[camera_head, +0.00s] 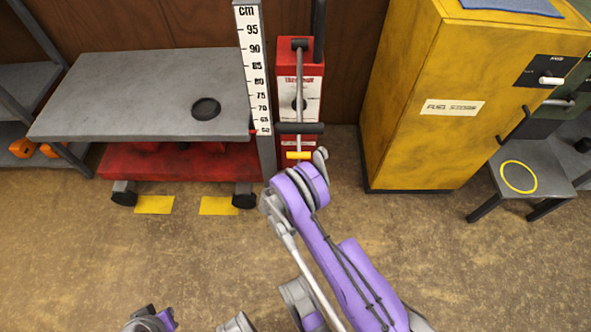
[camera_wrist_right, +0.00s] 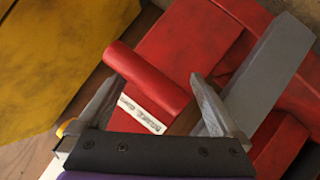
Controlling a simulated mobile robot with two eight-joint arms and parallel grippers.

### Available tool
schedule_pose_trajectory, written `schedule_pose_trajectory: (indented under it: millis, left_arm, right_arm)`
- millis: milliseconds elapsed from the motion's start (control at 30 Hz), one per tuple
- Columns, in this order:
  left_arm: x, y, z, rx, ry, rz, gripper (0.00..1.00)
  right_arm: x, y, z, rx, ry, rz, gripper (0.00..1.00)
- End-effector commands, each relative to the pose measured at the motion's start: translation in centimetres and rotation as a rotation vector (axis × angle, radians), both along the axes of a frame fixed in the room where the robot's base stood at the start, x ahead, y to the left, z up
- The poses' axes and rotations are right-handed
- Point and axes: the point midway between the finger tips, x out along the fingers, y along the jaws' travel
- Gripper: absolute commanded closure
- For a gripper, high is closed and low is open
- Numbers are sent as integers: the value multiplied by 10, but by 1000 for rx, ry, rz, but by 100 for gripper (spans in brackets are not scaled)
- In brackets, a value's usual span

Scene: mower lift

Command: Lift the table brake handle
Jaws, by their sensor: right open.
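In the right wrist view, a red cylindrical grip (camera_wrist_right: 145,80), which looks like the table brake handle, lies slanted between the fingers of my right gripper (camera_wrist_right: 155,84). The gripper is open, one finger on each side of the grip. I cannot tell whether either finger touches it. A white label (camera_wrist_right: 142,115) shows just below the grip. In the head view, my right arm reaches up to the foot of the red upright post (camera_head: 312,88) beside the lift table (camera_head: 150,85). The red grip cannot be picked out there, and my wrist hides the post's lower end.
A measuring scale (camera_head: 254,70) stands between table and post. A dark bar (camera_head: 300,128) and a yellow-ended lever (camera_head: 298,155) are on the post. A yellow cabinet (camera_head: 420,90) stands close on the right. The floor in front is clear except for yellow marks (camera_head: 154,205).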

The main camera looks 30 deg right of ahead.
Motion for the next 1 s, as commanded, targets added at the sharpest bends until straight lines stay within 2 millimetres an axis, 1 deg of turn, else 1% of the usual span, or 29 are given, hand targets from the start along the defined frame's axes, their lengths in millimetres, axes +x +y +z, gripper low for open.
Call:
schedule_pose_trajectory:
  millis: [167,400,600,733,1000]
  left_arm:
    - [-1,0,5,0,-1,0,100]
    - [-2,0,15,0,-4,0,100]
    - [-3,0,19,0,-5,0,100]
    - [-3,0,20,0,-5,0,100]
    - [-3,0,20,0,-5,0,100]
  right_arm:
    - [-10,15,10,0,0,3,0]
    - [-36,51,32,1,0,1,0]
    - [-52,71,44,1,0,-1,0]
    - [-57,77,47,0,0,-3,0]
    - [-58,77,47,0,0,-4,0]
